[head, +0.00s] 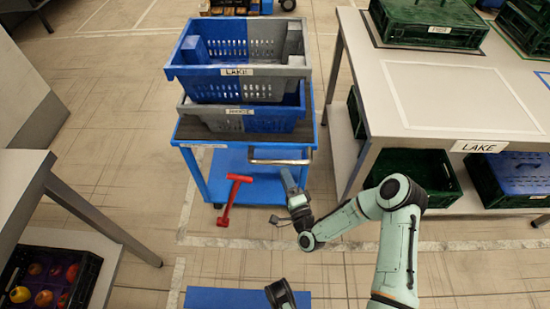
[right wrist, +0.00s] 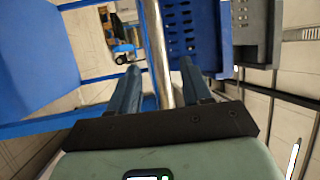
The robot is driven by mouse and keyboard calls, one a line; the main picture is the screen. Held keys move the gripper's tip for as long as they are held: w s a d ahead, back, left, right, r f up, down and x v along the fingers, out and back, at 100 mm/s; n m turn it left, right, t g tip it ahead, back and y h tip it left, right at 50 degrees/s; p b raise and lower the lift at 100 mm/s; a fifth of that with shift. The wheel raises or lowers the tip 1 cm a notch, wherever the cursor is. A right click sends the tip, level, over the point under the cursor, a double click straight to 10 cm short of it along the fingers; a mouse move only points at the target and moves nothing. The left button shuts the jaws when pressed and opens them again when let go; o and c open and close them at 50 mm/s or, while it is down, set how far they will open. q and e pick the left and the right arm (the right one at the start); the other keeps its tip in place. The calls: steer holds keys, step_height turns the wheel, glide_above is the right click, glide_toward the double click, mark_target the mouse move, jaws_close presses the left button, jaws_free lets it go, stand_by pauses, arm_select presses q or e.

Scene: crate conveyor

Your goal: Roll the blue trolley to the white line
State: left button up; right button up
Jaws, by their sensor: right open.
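The blue trolley (head: 252,184) stands at the centre of the head view, with two blue and grey crates stacked on its top deck. Its silver push handle (head: 281,161) runs along the near right edge, and the handle bar (right wrist: 158,50) also shows in the right wrist view. My right gripper (head: 288,179) is at the handle, its fingers (right wrist: 160,85) open on either side of the bar. Contact cannot be told. A pale line (head: 400,246) crosses the floor in front of the trolley; another runs along its left.
A red T-shaped bar (head: 232,200) shows at the trolley's near left. A workbench (head: 440,90) with green crates stands close on the right, another table (head: 22,185) on the left, with a fruit crate (head: 85,268) below. Floor before the trolley is mostly clear.

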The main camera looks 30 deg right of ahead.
arm_select(q)
steer(key=shift+g, duration=0.7)
steer(key=s+f, duration=0.1)
steer(key=s+f+b, duration=0.1)
steer(key=s+f, duration=0.1)
steer(key=s, duration=0.1)
steer(key=shift+a+b, duration=0.25)
steer(key=shift+b, duration=0.1)
arm_select(e)
steer(key=x, duration=0.8)
steer(key=shift+w, duration=0.15)
arm_select(q)
steer(key=shift+w, duration=0.1)
arm_select(e)
jaws_close()
